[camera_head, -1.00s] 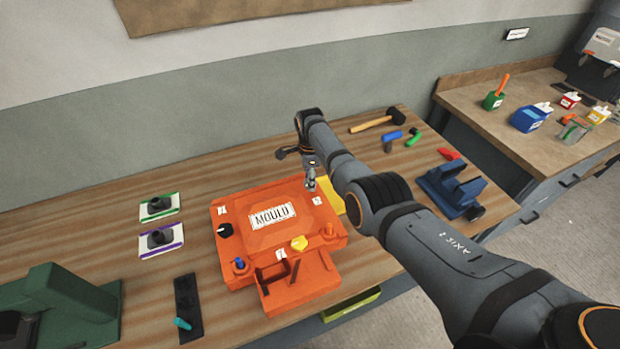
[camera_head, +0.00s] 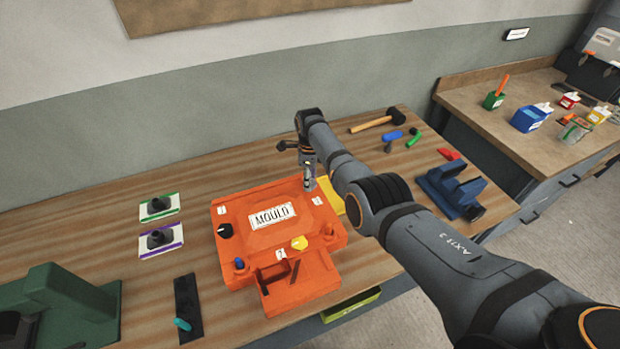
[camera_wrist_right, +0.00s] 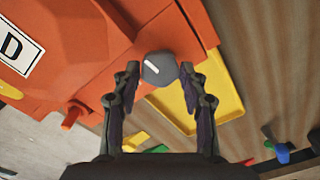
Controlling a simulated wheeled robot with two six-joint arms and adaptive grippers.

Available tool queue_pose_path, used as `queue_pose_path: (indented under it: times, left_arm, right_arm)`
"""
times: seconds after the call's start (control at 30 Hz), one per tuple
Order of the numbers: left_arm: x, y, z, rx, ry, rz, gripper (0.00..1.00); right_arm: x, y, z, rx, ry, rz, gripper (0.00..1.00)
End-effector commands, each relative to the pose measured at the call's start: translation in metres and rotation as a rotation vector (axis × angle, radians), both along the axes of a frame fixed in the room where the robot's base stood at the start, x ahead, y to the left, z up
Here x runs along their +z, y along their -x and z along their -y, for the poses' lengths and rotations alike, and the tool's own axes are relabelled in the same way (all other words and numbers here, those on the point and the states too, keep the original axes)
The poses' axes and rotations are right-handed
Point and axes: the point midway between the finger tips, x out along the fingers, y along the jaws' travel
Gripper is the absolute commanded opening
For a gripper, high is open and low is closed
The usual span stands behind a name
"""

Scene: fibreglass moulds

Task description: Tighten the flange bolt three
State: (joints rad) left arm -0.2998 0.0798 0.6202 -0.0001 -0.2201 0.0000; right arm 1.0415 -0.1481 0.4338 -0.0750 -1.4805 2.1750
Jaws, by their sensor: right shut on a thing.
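The orange mould (camera_head: 240,243) with its "MOULD" plate lies on the wooden bench. My right gripper (camera_head: 309,186) points down at its far right corner. In the right wrist view, the two fingers (camera_wrist_right: 158,76) are shut on a dark grey bolt head (camera_wrist_right: 159,70) with a white line on top. Other knobs on the mould are black (camera_head: 225,230), blue (camera_head: 238,263), yellow (camera_head: 299,243) and orange (camera_head: 328,230). The number on the label by the gripped bolt cannot be read. My left gripper is out of view.
A yellow tray (camera_head: 331,188) lies close beside the gripped corner. An open orange box section (camera_head: 300,289) juts from the mould's front. A blue vise (camera_head: 452,190), mallet (camera_head: 372,122) and small tools stand right. Bare bench lies behind the mould.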

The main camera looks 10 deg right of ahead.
Motion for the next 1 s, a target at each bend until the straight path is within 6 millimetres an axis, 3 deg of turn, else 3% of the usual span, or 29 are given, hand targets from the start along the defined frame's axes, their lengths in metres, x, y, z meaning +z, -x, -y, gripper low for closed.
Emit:
queue_pose_path:
  times: [0.2,0.23,0.4,0.77,0.87,1.0]
  left_arm:
    - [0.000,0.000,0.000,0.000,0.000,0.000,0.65]
    - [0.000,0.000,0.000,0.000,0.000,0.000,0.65]
    - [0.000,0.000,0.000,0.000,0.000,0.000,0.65]
    - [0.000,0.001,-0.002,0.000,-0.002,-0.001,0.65]
    - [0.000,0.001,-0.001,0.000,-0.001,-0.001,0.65]
    - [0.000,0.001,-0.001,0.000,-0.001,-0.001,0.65]
  right_arm:
    - [0.001,-0.001,0.000,0.001,0.000,0.004,0.12]
    - [0.001,-0.001,0.000,0.001,0.000,0.004,0.45]
    - [0.001,-0.001,0.000,0.001,0.000,0.002,0.65]
    - [0.005,-0.001,0.000,0.002,-0.001,0.003,0.65]
    - [0.017,-0.001,0.000,0.002,-0.001,0.004,0.65]
    - [0.052,-0.002,0.000,0.002,-0.001,0.007,0.65]
